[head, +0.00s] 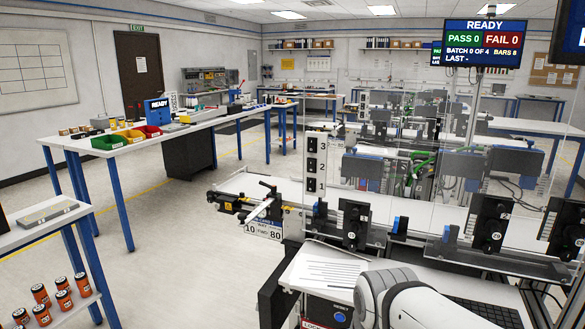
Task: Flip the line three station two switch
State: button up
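A pale upright panel (315,163) stands at the near end of the conveyors. It carries black switches beside the numbers 3, 2 and 1, from top to bottom. The switch beside 2 (312,163) is in the middle; its position is too small to tell. No label naming line three station two is readable. Numbered black units stand along the near conveyor, one reading 2 (491,222). A white rounded part of my arm shows at the bottom right, but my gripper is not in view.
A document sheet (325,271) and a keyboard (485,312) lie in front of the conveyor. Clear guard panels surround the lines. A hanging screen (483,44) reads READY. Workbenches (180,130) stand left; the floor (175,235) between is clear.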

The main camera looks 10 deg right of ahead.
aim_at(312, 163)
jog(key=u, duration=0.05)
jog(key=k, duration=0.5)
jog(key=z, duration=0.35)
jog(key=i, duration=0.8)
jog(key=u, duration=1.05)
